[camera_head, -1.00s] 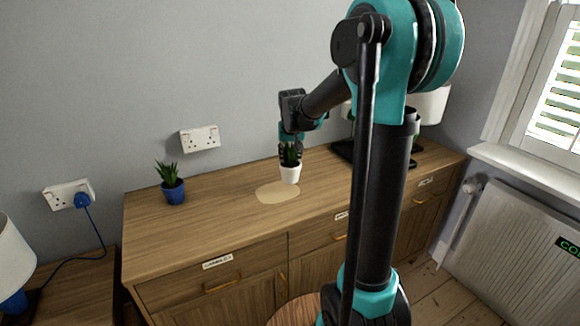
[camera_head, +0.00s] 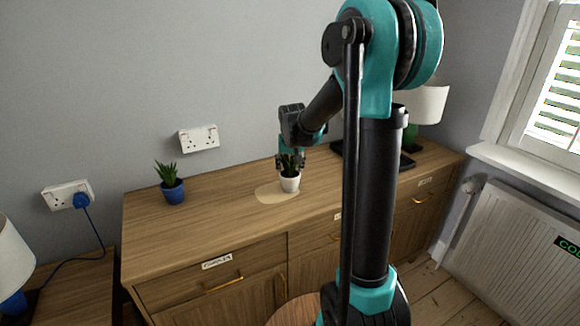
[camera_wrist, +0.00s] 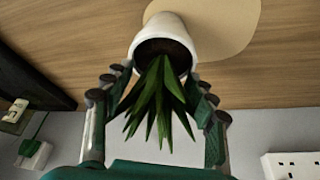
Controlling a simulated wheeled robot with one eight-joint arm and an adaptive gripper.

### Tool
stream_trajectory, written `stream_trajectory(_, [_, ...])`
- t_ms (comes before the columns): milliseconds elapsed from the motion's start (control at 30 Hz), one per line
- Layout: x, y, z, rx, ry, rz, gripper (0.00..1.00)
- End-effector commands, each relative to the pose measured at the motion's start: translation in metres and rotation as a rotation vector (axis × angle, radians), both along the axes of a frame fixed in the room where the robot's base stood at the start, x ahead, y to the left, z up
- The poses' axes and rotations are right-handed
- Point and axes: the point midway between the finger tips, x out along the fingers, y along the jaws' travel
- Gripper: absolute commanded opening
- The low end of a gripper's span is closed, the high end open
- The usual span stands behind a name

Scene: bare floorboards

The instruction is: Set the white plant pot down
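The white plant pot (camera_head: 289,184) with a spiky green plant stands upright on the wooden sideboard (camera_head: 235,225), at the right side of a pale round patch (camera_head: 268,194). My gripper (camera_head: 290,160) is directly above it, with its fingers spread on both sides of the leaves. In the wrist view, the pot (camera_wrist: 166,33) is at the top, with its leaves pointing back between the fingers. The fingertips of my gripper (camera_wrist: 157,72) are close to the pot's rim, and whether one still touches it is hard to tell.
A blue pot with a similar plant (camera_head: 172,190) stands to the left on the sideboard. A wall socket (camera_head: 199,139) is behind. A dark tray-like object (camera_head: 337,148) and a lamp (camera_head: 428,103) are to the right. The sideboard between the two pots is clear.

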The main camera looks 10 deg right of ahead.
Motion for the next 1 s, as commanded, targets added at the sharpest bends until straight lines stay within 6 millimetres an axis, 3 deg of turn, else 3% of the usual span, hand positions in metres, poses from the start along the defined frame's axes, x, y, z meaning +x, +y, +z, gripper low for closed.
stream_trajectory(267, [0.0,0.0,0.001,0.0,0.0,0.0,0.59])
stream_trajectory(433, [-0.004,0.0,0.012,0.0,0.0,0.0,0.59])
stream_trajectory(1000, [-0.042,0.003,0.104,0.0,0.0,0.001,0.59])
